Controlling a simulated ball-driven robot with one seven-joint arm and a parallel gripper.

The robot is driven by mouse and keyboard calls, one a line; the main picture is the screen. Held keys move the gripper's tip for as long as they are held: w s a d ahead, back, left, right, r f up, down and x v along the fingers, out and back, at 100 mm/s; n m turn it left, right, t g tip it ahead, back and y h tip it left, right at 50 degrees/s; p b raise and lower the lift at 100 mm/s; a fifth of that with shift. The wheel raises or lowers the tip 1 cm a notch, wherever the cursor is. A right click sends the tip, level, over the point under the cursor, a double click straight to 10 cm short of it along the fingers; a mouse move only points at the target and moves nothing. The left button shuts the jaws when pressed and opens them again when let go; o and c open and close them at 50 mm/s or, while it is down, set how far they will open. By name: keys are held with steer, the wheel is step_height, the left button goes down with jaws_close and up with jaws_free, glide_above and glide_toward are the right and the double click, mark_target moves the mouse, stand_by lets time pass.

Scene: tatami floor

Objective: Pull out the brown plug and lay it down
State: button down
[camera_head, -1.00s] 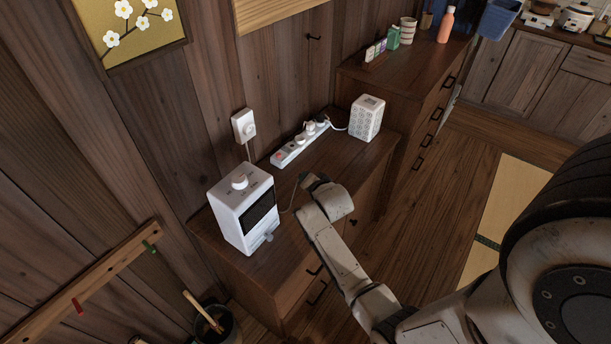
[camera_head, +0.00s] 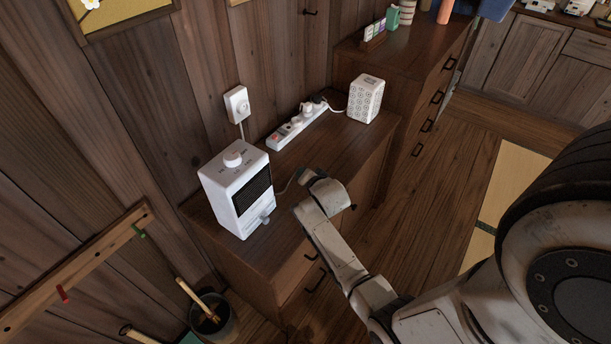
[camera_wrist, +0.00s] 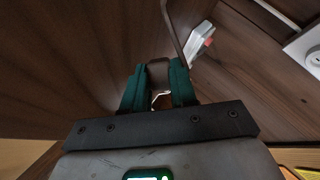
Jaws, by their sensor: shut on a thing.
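My gripper (camera_head: 304,177) is above the near part of the low cabinet, to the right of a white heater-like box (camera_head: 236,190). In the wrist view its green fingers (camera_wrist: 159,90) are shut on the brown plug (camera_wrist: 158,72), partly hidden between them. A cord (camera_wrist: 173,28) runs up from the plug; in the head view a thin cord (camera_head: 287,188) runs between the box and my gripper. The white power strip (camera_head: 285,135) lies behind, apart from my gripper, with white plugs in it.
A white wall outlet (camera_head: 236,104) is above the strip. A patterned white box (camera_head: 365,99) stands at the strip's far end. The low cabinet's top (camera_head: 345,140) is bare toward its front edge. A taller cabinet (camera_head: 400,55) stands behind.

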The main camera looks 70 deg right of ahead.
steer(key=c, duration=0.8)
jaws_free()
steer(key=shift+s, duration=0.1)
steer(key=shift+s+a+r, duration=0.15)
steer(key=shift+s+a, duration=0.2)
steer(key=shift+s, duration=0.05)
steer(key=v, duration=0.9)
steer(key=shift+a+r, duration=0.25)
steer(key=shift+r, duration=0.1)
steer(key=a+n, duration=0.1)
steer(key=a, duration=0.1)
steer(key=a+f+n+y, duration=0.1)
steer(key=a, duration=0.1)
steer(key=a+n+y, duration=0.1)
steer(key=shift+w+a+f+n+g, duration=0.15)
steer(key=shift+w+a+n+g, duration=0.15)
steer(key=shift+a+g, duration=0.1)
steer(key=s+a+n+g+y, duration=0.2)
steer(key=s+a+n, duration=0.1)
steer(key=a+n, duration=0.2)
steer(key=s+a+n+g+y, duration=0.2)
steer(key=s+a+n, duration=0.2)
steer(key=a, duration=0.5)
steer(key=s+a+n+g+y, duration=0.2)
steer(key=s+a+n, duration=0.1)
steer(key=a+n, duration=0.3)
steer(key=shift+s+a+r, duration=0.15)
steer(key=shift+a+r, duration=0.1)
steer(key=shift+a, duration=0.15)
